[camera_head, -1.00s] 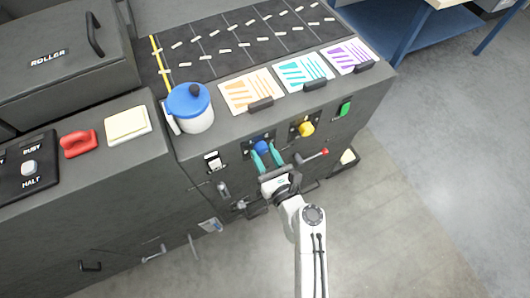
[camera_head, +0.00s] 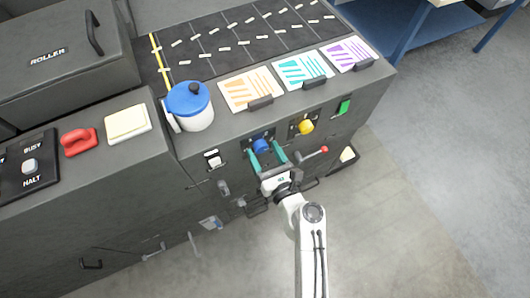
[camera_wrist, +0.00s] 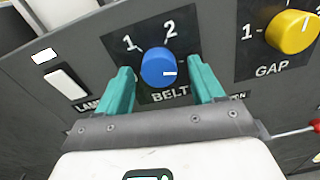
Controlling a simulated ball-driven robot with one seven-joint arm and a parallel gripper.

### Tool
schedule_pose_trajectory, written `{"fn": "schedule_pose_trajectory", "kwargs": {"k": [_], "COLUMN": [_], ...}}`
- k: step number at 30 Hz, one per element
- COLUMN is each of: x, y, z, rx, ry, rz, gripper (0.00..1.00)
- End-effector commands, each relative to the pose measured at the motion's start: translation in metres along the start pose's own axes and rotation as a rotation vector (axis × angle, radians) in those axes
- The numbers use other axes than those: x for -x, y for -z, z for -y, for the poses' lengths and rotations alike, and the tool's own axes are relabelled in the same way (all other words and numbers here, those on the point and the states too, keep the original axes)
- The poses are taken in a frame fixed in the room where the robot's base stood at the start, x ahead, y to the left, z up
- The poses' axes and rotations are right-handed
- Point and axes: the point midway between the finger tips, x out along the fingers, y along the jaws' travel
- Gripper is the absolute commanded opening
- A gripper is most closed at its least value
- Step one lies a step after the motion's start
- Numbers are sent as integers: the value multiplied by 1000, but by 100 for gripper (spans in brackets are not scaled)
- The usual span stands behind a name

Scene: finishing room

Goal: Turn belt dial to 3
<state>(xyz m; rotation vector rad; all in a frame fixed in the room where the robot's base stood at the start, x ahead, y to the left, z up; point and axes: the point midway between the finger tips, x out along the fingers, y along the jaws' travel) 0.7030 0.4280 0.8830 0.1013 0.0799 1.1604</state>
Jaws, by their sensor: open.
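The blue belt dial (camera_wrist: 159,67) sits on a dark plate marked BELT in the wrist view. The numbers 1 and 2 show at its upper left and top. Its white mark points right, toward my right finger; any number there is hidden. The dial also shows on the machine's front in the head view (camera_head: 261,146). My gripper (camera_wrist: 163,80) is open, with one teal finger on each side of the dial and a visible gap on both sides. In the head view my gripper (camera_head: 266,156) reaches up to the panel from below.
The yellow GAP dial (camera_wrist: 292,32) is to the right of the belt dial. A red-tipped lever (camera_head: 323,149) juts out at lower right. A white switch (camera_wrist: 67,83) is at left. A blue-lidded jar (camera_head: 190,105) stands on the machine top above. Open floor lies at right.

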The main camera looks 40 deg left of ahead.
Motion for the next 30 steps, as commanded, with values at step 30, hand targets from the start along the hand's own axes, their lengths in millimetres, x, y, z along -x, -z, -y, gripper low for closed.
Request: {"fn": "schedule_pose_trajectory", "kwargs": {"k": [30], "x": [107], "y": [0], "z": [0], "rx": [0], "ry": [1], "rz": [1], "gripper": [67]}}
